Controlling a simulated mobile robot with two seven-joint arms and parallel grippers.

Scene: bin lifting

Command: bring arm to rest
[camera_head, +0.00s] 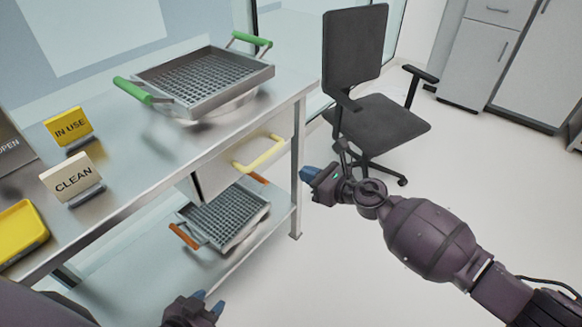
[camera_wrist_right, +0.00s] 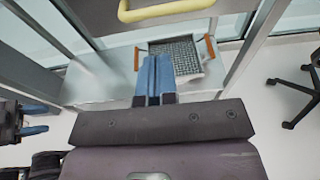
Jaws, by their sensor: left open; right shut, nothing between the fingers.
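My right gripper (camera_head: 309,173) is shut and empty, held in the air to the right of the metal table (camera_head: 255,118). In the right wrist view its blue fingertips (camera_wrist_right: 155,76) are together, with nothing between them. My left gripper (camera_head: 208,302) is at the bottom of the head view, open and empty, in front of the table. It also shows at the left edge of the right wrist view (camera_wrist_right: 36,118). Both grippers are apart from the table and the baskets.
A green-handled mesh basket (camera_head: 205,78) stands on the table. An orange-handled basket (camera_head: 228,216) sits on the lower shelf, below a drawer with a yellow handle (camera_head: 262,156). Signs "IN USE" (camera_head: 69,127) and "CLEAN" (camera_head: 73,180) stand left. A black chair (camera_head: 372,122) is behind; floor right is clear.

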